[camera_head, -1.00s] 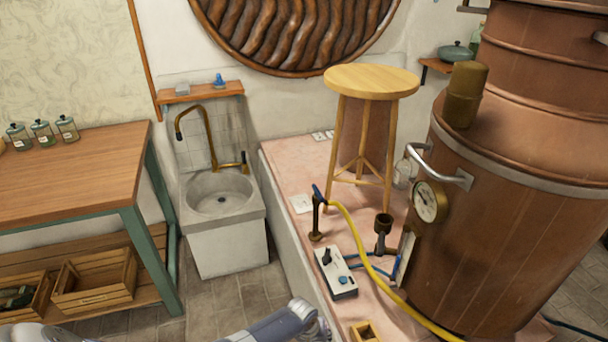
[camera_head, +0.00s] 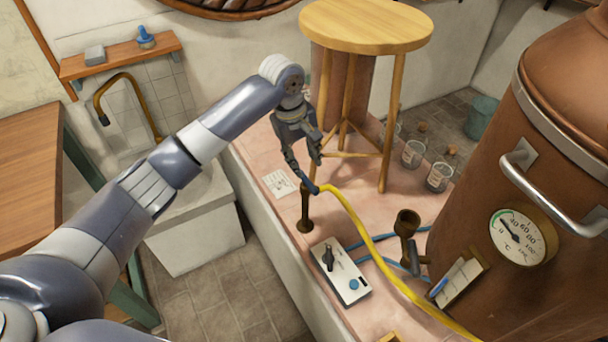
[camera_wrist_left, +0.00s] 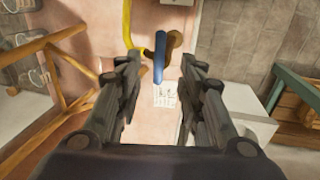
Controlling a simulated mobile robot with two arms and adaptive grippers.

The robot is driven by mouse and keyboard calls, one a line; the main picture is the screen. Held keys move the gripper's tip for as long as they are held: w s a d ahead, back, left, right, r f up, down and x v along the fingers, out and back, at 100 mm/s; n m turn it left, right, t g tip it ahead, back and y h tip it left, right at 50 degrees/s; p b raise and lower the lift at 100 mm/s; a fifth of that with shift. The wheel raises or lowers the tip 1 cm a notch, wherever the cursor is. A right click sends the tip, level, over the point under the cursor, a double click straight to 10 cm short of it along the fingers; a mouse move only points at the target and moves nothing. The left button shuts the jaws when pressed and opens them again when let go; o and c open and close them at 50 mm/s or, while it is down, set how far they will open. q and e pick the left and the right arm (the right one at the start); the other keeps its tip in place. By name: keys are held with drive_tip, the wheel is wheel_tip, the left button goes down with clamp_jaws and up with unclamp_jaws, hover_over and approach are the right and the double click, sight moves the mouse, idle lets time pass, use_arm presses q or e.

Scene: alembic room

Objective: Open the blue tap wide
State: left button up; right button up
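The blue tap lever (camera_head: 307,183) sits on top of a short brown tap post (camera_head: 305,213) on the pink ledge, where a yellow hose (camera_head: 350,213) joins it. My left gripper (camera_head: 302,166) is just above the lever in the head view. In the left wrist view the blue lever (camera_wrist_left: 159,57) lies between and beyond the two fingers of my left gripper (camera_wrist_left: 160,85). The fingers are apart, with a gap on both sides of the lever. My right gripper is not in view.
A wooden stool (camera_head: 368,27) stands close behind the gripper. A control box (camera_head: 341,273) and a brown funnel-like fitting (camera_head: 407,223) are on the ledge. A large copper vessel (camera_head: 540,150) with a gauge (camera_head: 523,237) fills the right.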

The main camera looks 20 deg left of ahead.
sight(311, 186)
use_arm(q)
drive_tip(key=f, duration=0.3)
drive_tip(key=w+d+f, duration=0.1)
drive_tip(key=f, duration=0.6)
drive_tip(key=shift+w+d+p, duration=0.15)
drive_tip(key=shift+d+p, duration=0.15)
clamp_jaws()
